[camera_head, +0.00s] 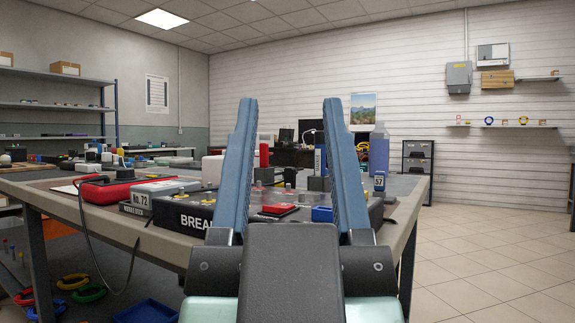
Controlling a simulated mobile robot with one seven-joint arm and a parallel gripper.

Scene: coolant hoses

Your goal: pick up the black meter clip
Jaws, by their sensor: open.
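I cannot pick out the black meter clip with certainty. A red meter (104,190) lies on the left part of the table, and a black lead (88,240) hangs from it in a loop over the table's front edge. The lead's end, near the black breaker box (185,215), is too small to make out. My gripper (290,102) is in the middle foreground, its two blue fingers wide apart with nothing between them. It hides part of the table and the box behind it.
The table (166,246) is crowded with small parts, including a red block (280,208), a blue block (322,214) and a blue bottle (379,150). Coloured rings (90,292) and a blue tray (146,312) lie below. The tiled floor (490,255) at right is clear.

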